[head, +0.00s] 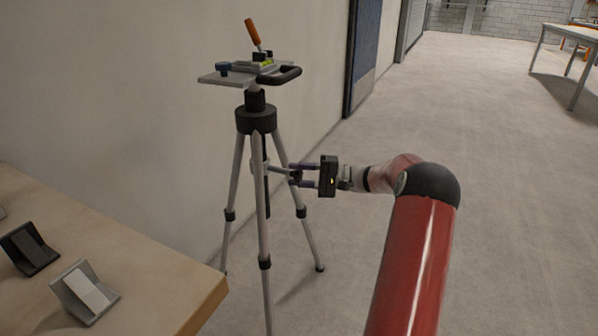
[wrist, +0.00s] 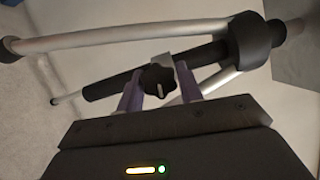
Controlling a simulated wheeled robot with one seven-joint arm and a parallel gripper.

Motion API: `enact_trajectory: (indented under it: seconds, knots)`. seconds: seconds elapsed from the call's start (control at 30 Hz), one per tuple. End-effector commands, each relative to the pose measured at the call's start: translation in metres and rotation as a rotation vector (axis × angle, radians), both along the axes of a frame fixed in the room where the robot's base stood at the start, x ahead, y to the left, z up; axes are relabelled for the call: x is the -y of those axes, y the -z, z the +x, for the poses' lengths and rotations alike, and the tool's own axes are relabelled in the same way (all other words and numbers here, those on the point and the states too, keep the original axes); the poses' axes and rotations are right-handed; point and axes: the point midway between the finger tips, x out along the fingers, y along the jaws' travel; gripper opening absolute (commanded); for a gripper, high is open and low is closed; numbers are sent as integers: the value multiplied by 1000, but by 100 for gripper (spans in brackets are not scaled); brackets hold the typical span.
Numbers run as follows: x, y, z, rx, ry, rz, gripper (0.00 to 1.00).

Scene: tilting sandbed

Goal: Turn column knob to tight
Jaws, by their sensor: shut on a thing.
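The tripod (head: 257,122) stands on the floor beside the wall, with its legs spread. The black column knob (wrist: 157,79) sits at the side of the dark centre column (wrist: 110,87), between two tripod legs in the wrist view. A pale line shows on the knob's face. My gripper (wrist: 160,88) reaches in from the right in the head view (head: 297,176), below the tripod's collar. Its purple fingers lie on either side of the knob and are shut on it. In the head view the knob is small and mostly hidden by the fingers and a leg.
The tripod head carries a plate (head: 230,78) with an orange-handled lever (head: 253,32) and a black handle (head: 279,76). A wooden table (head: 160,276) with small angled blocks stands at the lower left.

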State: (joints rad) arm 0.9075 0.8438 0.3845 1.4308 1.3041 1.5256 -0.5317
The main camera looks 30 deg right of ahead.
Motion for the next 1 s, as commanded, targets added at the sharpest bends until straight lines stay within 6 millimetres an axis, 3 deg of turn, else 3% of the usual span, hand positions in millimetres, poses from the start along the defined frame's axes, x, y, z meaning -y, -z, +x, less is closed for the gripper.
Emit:
enact_trajectory:
  seconds: [0.7,0.73,0.87,1.0]
  knots:
    - [1,1,0,-47,3,59,13]
    - [1,1,0,-47,3,59,39]
    - [1,1,0,-47,3,58,56]
    - [1,1,0,-46,2,58,57]
